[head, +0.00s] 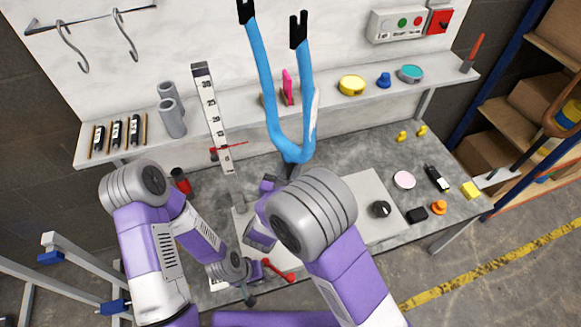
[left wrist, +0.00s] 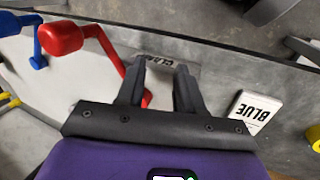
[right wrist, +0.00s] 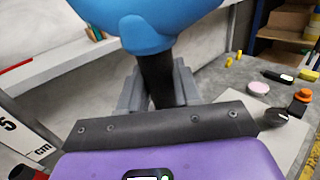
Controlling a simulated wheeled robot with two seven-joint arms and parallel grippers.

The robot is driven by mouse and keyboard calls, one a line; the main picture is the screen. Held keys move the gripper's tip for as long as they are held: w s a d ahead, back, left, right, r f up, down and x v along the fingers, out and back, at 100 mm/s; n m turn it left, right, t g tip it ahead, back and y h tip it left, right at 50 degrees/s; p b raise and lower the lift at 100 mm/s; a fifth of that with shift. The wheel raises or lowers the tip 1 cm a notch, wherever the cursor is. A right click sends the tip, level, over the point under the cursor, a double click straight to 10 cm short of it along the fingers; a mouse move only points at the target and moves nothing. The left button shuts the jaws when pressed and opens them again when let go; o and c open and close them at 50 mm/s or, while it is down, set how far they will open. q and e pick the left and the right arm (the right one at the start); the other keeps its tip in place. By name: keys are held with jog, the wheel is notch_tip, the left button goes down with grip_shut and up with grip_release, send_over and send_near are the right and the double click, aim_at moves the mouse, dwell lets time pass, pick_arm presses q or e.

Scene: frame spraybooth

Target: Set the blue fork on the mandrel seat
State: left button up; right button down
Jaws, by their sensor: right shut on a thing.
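The blue fork (head: 269,90) stands in the air in the head view, its two black-tipped legs up and its crown down. My right gripper (right wrist: 158,85) is shut on the dark tube below the crown; the blue crown (right wrist: 145,30) fills the top of the right wrist view. My left gripper (left wrist: 160,68) is open and empty, low over the bench's front edge. The red lever also shows in the head view (head: 280,272). I cannot pick out the mandrel seat.
A tall ruler (head: 213,115) stands left of the fork. The shelf (head: 240,122) behind carries tubes, tins and pens. A black knob (head: 380,209) is on the light plate; a pink disc (head: 404,180) and small parts lie to the right. A BLUE label (left wrist: 255,110) lies near my left gripper.

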pick_arm(q)
jog(key=shift+f+p, duration=0.15)
jog(key=shift+p, duration=0.4)
pick_arm(e)
jog(key=shift+w+f, duration=0.1)
jog(key=shift+w, duration=0.25)
